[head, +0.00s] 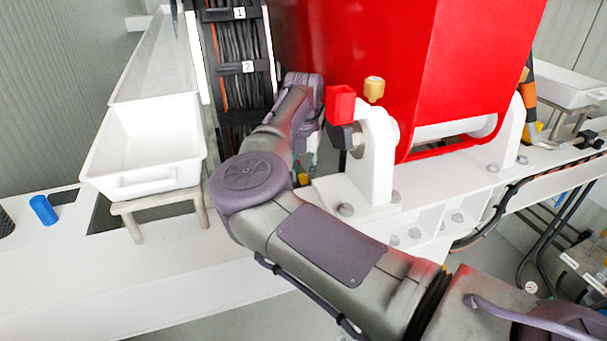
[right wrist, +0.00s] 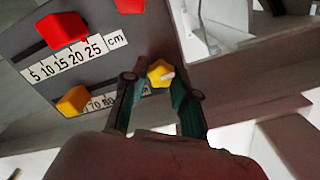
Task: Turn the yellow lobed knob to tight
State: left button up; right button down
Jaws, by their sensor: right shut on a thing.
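The yellow lobed knob (right wrist: 158,71) shows in the right wrist view with a pale mark on its face. My right gripper (right wrist: 162,88) has one finger on each side of it and is shut on it. In the head view, my right arm reaches in from the lower right, and the right gripper (head: 306,160) is mostly hidden behind my own wrist, beside the white bracket. A small yellow spot there may be the knob, but I cannot tell for sure. My left gripper is not in view.
A red housing (head: 410,60) stands behind a white bracket (head: 374,165) with a red block (head: 340,104) and a brass knob (head: 374,88). A white tray (head: 140,185) sits at left, near a blue piece (head: 43,210). A cm scale (right wrist: 75,62) lies beside the knob.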

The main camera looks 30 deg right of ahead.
aim_at(303, 176)
jog(key=shift+r, duration=0.1)
dwell(0.3)
jog(key=c, duration=0.9)
grip_release()
notch_tip(303, 176, up, 12)
